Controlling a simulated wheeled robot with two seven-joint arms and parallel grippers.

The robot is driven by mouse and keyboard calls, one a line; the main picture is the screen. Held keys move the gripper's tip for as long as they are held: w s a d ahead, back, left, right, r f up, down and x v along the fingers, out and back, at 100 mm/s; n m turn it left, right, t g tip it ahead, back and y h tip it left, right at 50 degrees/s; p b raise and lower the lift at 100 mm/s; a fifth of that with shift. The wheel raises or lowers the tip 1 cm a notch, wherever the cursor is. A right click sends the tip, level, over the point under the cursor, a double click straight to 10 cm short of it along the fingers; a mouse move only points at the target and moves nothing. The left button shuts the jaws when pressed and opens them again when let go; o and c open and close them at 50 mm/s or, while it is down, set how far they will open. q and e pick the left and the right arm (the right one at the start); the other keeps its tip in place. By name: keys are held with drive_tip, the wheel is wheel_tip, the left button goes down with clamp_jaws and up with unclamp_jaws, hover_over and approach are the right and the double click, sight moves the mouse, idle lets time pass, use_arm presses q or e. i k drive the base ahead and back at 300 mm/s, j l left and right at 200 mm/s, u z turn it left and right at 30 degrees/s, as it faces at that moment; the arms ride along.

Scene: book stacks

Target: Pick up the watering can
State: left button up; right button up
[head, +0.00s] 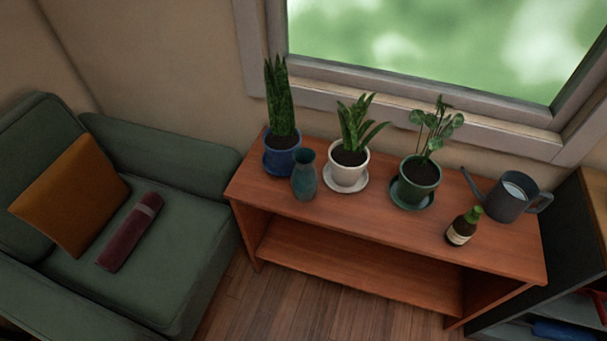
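A dark grey watering can (507,202) stands upright on the right end of a wooden console table (400,235). Its thin spout points to the left and its handle is on the right. Its open top shows a pale surface inside. Neither of my grippers shows in the head view.
On the table are three potted plants, in a blue pot (282,160), a white pot (347,173) and a green pot (418,182), and a teal vase (304,178). A green armchair (150,255) stands left. A dark shelf (590,235) stands right.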

sight(511, 196)
drive_tip(key=z, duration=1.5)
drive_tip(key=l+u, duration=0.15)
drive_tip(key=u, duration=0.25)
drive_tip(key=k+j, duration=0.05)
